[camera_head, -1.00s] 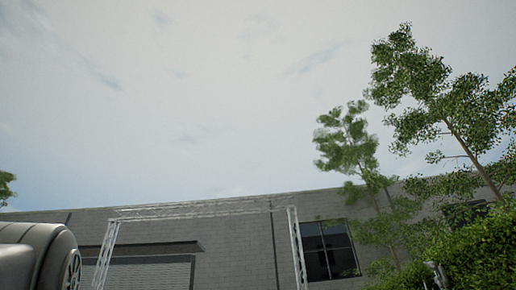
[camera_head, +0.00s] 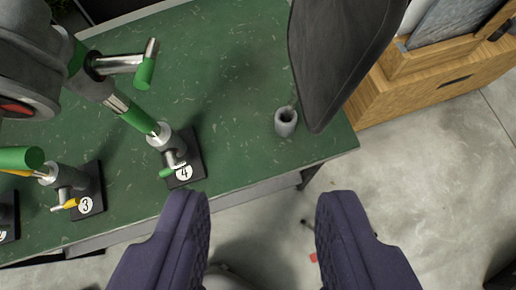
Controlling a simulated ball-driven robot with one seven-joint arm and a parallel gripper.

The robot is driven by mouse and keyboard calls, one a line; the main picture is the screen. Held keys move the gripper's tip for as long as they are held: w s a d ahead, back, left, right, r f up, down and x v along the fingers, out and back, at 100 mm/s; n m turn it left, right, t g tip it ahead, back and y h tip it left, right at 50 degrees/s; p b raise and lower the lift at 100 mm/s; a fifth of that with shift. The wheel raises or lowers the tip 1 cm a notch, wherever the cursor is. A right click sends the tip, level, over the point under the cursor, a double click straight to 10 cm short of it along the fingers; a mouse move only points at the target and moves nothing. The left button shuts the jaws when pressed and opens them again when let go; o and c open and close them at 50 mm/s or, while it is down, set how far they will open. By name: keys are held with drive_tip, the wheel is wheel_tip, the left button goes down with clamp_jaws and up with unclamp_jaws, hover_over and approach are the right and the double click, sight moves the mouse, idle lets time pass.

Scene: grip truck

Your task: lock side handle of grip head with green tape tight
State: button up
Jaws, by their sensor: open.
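On the green bench, a metal post with a green tape band (camera_head: 137,118) rises from a dark base marked 4 (camera_head: 186,172). A small handle with a green tip (camera_head: 170,171) sticks out low on this post. Higher up, a metal bar with a green grip (camera_head: 145,72) sticks out sideways; I cannot tell which handle belongs to the grip head. My gripper (camera_head: 262,205) is open and empty, its two dark purple fingers pointing towards the bench's front edge. It is to the right of the post and touches nothing. The top of the post is partly hidden by a dark rounded shape.
The green bench (camera_head: 235,150) also bears a base marked 3 (camera_head: 88,203) with a yellow-tipped handle, and a small grey cup-like piece (camera_head: 286,122). A dark panel (camera_head: 335,45) hangs over its right end. A wooden cabinet (camera_head: 415,75) stands right; concrete floor is open.

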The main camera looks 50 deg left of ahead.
drive_tip(key=shift+m+t+h, duration=0.6)
drive_tip(key=shift+t+h, duration=0.1)
drive_tip(key=shift+d+r, duration=0.25)
drive_tip(key=shift+r, duration=0.8)
drive_tip(key=shift+d+r, duration=0.25)
drive_tip(key=shift+r, duration=0.75)
